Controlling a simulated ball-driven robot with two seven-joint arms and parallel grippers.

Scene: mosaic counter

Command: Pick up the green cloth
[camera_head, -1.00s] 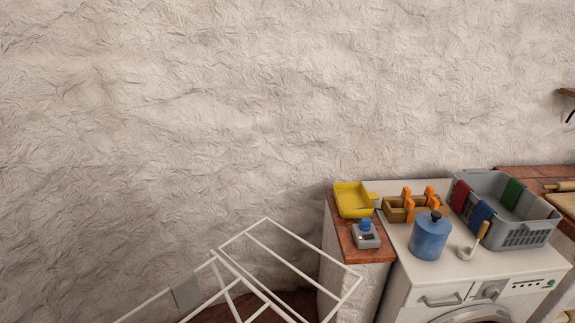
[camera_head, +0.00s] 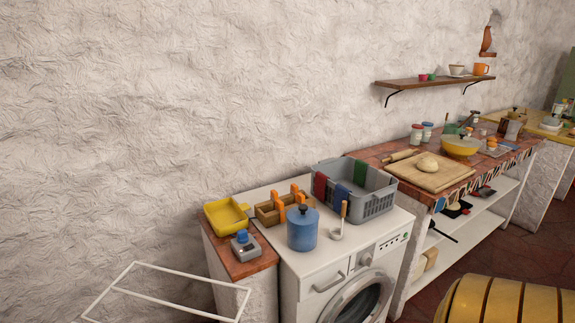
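Neither of my grippers is in view.
A blue canister (camera_head: 302,229), a ladle (camera_head: 340,222) and a wooden caddy (camera_head: 271,212) stand left of the basket. A counter with a dough board (camera_head: 432,177) lies to the right. A white drying rack (camera_head: 165,293) stands lower left. A yellow rounded object (camera_head: 500,301) is lower right.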

